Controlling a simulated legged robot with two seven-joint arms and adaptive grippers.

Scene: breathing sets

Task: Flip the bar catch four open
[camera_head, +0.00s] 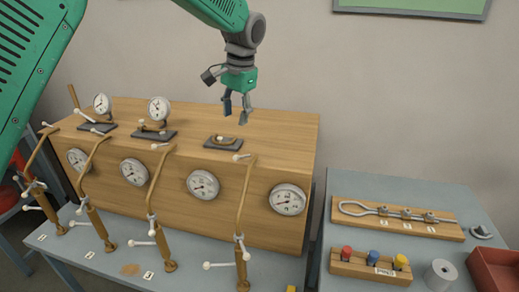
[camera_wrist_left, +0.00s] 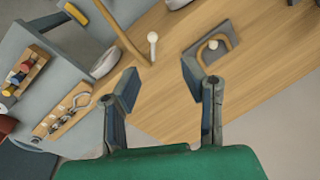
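A row of brass bent bars stands along the front of a wooden cabinet (camera_head: 215,120). The rightmost bar (camera_head: 242,205), probably number four, has a white-tipped pin (camera_head: 241,157) at its top and white-knobbed levers (camera_head: 220,265) near its base. Its own number is not readable. My left gripper (camera_head: 236,112) is open and empty, pointing down above the cabinet top. It is behind the rightmost bar, over a dark plate with a brass loop (camera_head: 223,142). In the left wrist view its fingers (camera_wrist_left: 158,87) are apart, with a white-tipped pin (camera_wrist_left: 152,45) beyond them. My right gripper is out of view.
Round gauges (camera_head: 288,199) line the cabinet front. More gauges (camera_head: 159,108) stand on its top. A side table (camera_head: 400,190) at the right holds a wooden hook rack (camera_head: 400,219), a block with coloured plugs (camera_head: 370,267), a grey roll (camera_head: 440,275) and a red bin (camera_head: 495,270).

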